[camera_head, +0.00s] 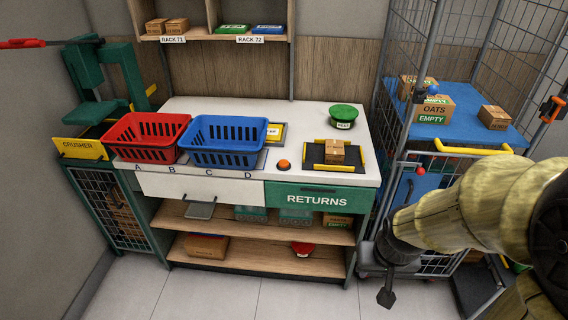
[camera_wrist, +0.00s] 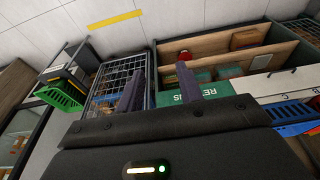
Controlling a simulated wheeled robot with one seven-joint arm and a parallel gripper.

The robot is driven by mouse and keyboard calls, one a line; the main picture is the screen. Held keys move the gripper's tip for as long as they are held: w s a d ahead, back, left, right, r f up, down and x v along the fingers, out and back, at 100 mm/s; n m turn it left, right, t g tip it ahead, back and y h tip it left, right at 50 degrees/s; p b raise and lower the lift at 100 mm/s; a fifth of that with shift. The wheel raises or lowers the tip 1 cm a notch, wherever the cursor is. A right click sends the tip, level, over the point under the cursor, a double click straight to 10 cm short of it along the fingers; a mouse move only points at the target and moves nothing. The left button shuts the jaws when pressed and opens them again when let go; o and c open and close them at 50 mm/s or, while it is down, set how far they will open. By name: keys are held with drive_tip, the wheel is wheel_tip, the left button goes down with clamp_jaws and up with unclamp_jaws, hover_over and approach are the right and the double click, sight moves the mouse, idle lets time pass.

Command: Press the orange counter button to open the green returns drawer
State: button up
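The orange button (camera_head: 283,165) sits on the white counter (camera_head: 300,120), near its front edge, between the blue basket and a black tray. The green returns drawer (camera_head: 280,194) is below the counter's front edge at the right, lettered RETURNS, and looks flush and shut. Its green front also shows upside down in the wrist view (camera_wrist: 172,98), partly behind a finger. My gripper (camera_head: 386,297) hangs low, in front and right of the counter, apart from button and drawer. In the wrist view my gripper (camera_wrist: 162,85) has its two fingers spread with nothing between them.
A red basket (camera_head: 146,134) and a blue basket (camera_head: 228,138) stand on the counter left of the button. The black tray (camera_head: 318,164) holds a small box. A green dome button (camera_head: 343,112) is farther back. A wire cage trolley (camera_head: 402,100) stands right.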

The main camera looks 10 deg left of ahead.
clamp_jaws()
idle(1.6)
